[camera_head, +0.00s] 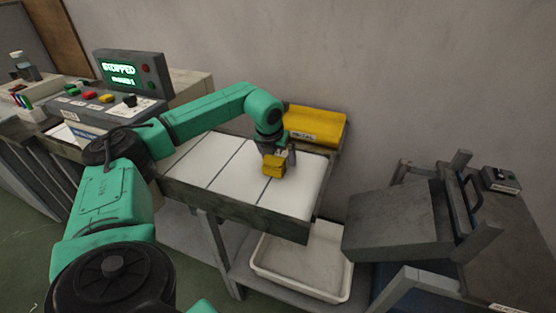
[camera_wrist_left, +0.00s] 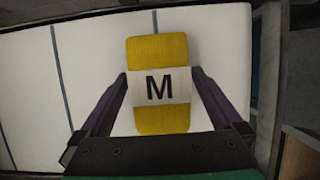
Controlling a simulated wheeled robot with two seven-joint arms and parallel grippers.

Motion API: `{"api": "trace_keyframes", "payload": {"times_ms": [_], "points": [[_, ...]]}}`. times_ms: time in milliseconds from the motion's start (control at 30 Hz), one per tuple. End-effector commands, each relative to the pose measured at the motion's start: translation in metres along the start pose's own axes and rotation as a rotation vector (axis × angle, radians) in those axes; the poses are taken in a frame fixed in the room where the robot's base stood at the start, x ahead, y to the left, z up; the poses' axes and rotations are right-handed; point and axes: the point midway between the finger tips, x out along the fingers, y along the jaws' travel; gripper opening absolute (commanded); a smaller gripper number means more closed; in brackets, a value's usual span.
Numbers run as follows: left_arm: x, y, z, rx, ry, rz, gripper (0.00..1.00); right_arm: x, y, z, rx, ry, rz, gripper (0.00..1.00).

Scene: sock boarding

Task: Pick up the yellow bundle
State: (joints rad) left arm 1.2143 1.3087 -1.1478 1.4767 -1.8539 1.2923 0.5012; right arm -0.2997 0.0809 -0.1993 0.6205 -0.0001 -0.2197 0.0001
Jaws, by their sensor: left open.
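The yellow bundle (camera_head: 273,168) sits on the white work surface (camera_head: 220,155), near its right part. In the left wrist view the bundle (camera_wrist_left: 157,48) has a pale band marked "M" (camera_wrist_left: 161,88) around its middle. My left gripper (camera_head: 280,157) is at the bundle, reaching down from above. In the left wrist view its dark fingers (camera_wrist_left: 160,82) are apart, one on each side of the bundle at the band. A narrow gap shows beside the band, and whether either finger touches is hard to tell. My right gripper is not in view.
A yellow bin (camera_head: 325,122) stands behind the surface against the wall. A control panel (camera_head: 128,80) reading "STOPPED" is at the left. A white tray (camera_head: 300,275) sits on the lower shelf. A grey slanted box-like station (camera_head: 395,220) stands at the right.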

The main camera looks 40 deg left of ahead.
Motion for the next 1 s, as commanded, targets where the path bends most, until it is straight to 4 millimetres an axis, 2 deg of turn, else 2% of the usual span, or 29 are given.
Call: {"api": "trace_keyframes", "payload": {"times_ms": [433,567,600,700,1000], "points": [[0.0027,-0.0003,-0.0011,0.0,0.0,-0.001,1.0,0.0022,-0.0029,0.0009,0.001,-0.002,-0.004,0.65],[0.0027,-0.0003,-0.0011,0.0,0.0,-0.001,0.5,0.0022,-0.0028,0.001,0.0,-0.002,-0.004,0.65],[0.0027,-0.0003,-0.0011,0.0,0.0,0.0,0.35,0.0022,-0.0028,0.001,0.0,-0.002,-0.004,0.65],[0.0025,-0.0003,-0.0009,0.0,-0.001,-0.001,0.05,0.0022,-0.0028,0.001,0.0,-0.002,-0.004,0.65],[-0.0046,0.0,0.0023,0.0,-0.002,0.0,0.05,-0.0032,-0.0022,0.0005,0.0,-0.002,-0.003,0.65]]}}
